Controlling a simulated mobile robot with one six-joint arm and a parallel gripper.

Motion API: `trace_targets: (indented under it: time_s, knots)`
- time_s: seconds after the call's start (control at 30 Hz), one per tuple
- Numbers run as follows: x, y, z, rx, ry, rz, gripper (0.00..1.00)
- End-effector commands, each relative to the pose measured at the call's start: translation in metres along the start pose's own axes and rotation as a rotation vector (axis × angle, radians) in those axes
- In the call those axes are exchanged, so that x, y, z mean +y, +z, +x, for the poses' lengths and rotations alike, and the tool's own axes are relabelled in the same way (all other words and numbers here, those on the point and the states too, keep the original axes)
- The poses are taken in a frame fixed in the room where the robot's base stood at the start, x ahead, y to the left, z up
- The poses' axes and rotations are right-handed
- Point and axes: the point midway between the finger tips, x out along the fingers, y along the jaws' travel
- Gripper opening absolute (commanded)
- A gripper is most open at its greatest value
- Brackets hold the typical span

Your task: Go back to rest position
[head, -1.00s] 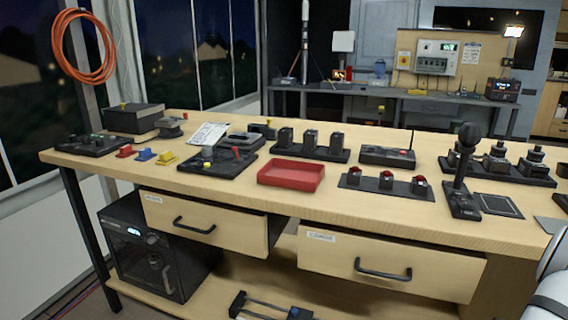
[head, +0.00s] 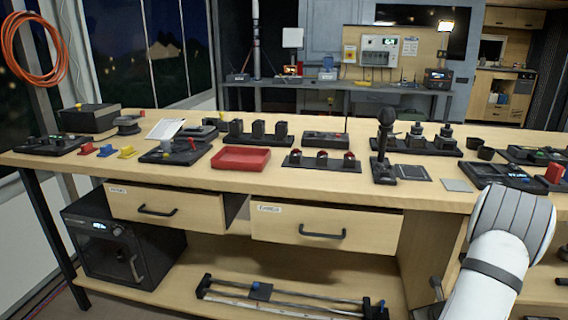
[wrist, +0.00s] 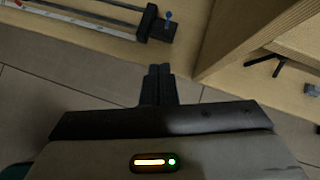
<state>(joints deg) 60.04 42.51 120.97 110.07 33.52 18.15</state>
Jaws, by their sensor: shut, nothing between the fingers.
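My gripper (wrist: 158,84) shows in the wrist view with its two dark fingers together and nothing between them. It points down over the tiled floor (wrist: 60,95), in front of the bench's lower shelf. In the head view my white and grey arm stands at the lower right, in front of the bench; a small dark part beside it is too unclear to read as the fingers.
The wooden bench (head: 300,183) carries a red tray (head: 241,158), a black joystick (head: 384,145) and several switch blocks. Two drawers stand slightly out, the left (head: 165,207) and right (head: 325,228). A rail device (head: 285,298) lies on the lower shelf, close to my gripper.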

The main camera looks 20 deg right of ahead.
Motion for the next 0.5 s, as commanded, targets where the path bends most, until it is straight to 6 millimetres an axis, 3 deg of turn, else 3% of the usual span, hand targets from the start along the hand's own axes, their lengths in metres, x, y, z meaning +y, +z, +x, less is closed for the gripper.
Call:
trace_targets:
  time_s: [0.03, 0.27, 0.37, 0.5]
  knots:
    - [0.008, 0.018, -0.008, -0.009, 0.019, -0.05, 0.0]
    - [0.059, 0.088, -0.042, -0.054, 0.128, -0.324, 0.0]
    - [0.096, 0.13, -0.069, -0.084, 0.201, -0.514, 0.0]
    - [0.167, 0.191, -0.125, -0.139, 0.333, -0.866, 0.0]
